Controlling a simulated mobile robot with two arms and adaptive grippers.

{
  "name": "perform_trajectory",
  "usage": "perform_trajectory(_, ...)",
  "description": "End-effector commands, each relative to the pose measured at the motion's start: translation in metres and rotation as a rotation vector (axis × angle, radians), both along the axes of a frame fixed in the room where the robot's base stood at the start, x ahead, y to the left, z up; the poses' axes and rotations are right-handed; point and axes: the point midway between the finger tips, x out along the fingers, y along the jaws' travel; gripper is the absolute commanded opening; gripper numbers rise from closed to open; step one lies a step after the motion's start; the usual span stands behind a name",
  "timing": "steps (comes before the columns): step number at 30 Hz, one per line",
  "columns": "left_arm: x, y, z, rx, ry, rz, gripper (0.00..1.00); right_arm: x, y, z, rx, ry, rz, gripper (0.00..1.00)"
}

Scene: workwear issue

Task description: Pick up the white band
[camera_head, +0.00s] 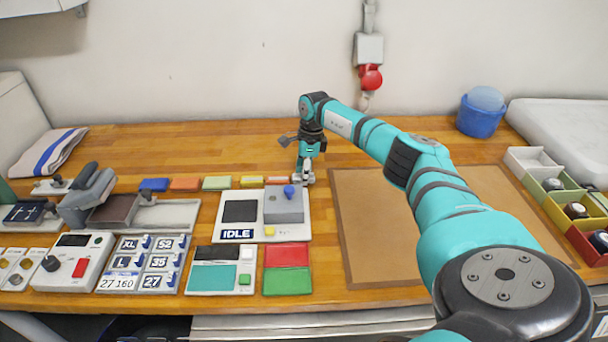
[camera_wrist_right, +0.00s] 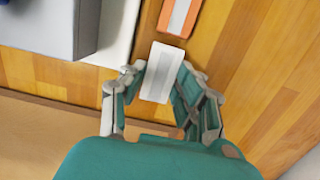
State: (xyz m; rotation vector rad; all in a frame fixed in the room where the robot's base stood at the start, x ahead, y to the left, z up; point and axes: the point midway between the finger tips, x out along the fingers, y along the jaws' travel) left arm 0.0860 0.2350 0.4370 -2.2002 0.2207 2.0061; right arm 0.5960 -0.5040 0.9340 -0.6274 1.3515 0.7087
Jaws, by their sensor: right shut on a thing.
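The white band (camera_wrist_right: 165,60) is a small pale rectangular piece between the fingers of my right gripper (camera_wrist_right: 160,82) in the wrist view. The gripper is shut on it, with one finger at each side. In the head view my right gripper (camera_head: 305,176) points down at the right end of a row of coloured bands, beside the console. The white band is mostly covered by the fingers there. I cannot tell whether it touches the table. My left gripper is not in view.
An orange band (camera_wrist_right: 178,18) lies just beyond the white one. A bare brown mat (camera_head: 365,230) lies to the right.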

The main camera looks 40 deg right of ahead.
Motion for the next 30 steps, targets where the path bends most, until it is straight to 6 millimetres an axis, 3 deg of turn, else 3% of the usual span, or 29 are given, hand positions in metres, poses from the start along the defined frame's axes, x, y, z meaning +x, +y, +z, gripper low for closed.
perform_trajectory(7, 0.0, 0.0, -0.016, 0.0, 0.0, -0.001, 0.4, -0.001, -0.001, 0.031, -0.002, -0.005, 0.0, 0.14)
perform_trajectory(30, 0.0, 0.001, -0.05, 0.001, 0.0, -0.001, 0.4, -0.137, -0.006, 0.04, -0.004, 0.002, 0.001, 0.14)
